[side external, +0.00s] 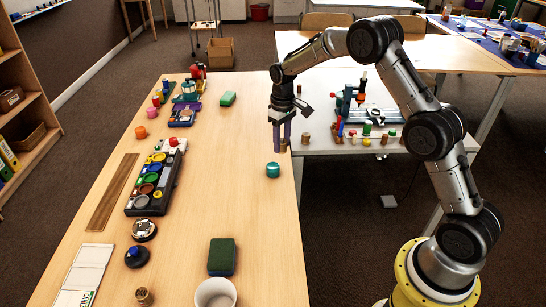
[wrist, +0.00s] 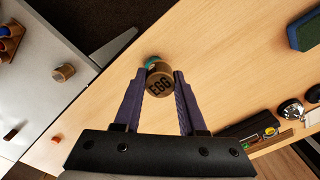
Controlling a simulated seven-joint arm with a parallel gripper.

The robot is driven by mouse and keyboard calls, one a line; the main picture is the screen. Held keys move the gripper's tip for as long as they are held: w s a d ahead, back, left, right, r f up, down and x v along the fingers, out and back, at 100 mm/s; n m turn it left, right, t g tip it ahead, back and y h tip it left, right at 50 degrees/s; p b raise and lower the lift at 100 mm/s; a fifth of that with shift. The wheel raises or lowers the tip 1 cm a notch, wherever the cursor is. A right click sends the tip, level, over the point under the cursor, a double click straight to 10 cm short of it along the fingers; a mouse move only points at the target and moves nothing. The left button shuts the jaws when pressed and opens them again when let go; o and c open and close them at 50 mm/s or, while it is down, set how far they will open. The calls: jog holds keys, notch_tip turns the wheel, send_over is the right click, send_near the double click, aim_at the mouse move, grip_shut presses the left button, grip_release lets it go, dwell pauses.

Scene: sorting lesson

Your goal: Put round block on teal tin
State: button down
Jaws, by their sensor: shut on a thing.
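My gripper (side external: 283,148) points down over the right edge of the wooden table. In the wrist view, its two purple fingers (wrist: 161,82) are shut on a brown round block (wrist: 159,84) with "EGG" on its face. The block shows only as a small brown patch by the fingertips in the side view. The teal tin (side external: 273,170) stands upright on the table, just below and in front of the gripper. In the wrist view, only a teal sliver of the tin (wrist: 151,63) shows behind the block. The block appears held above table height, apart from the tin.
A green block (side external: 228,98) lies to the left and a green-and-blue sponge (side external: 222,257) nearer the front. A white cup (side external: 215,293) stands at the front edge. A black tray of coloured pots (side external: 155,178) is farther left. The table around the tin is clear.

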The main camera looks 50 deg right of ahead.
send_over(273, 166)
notch_tip(273, 166, down, 6)
jog(key=shift+w, duration=0.1)
jog(key=shift+f, duration=1.35)
jog(key=shift+f, duration=0.15)
jog(key=shift+c, duration=2.4)
grip_release()
notch_tip(273, 166, up, 12)
jog(key=shift+r, duration=0.25)
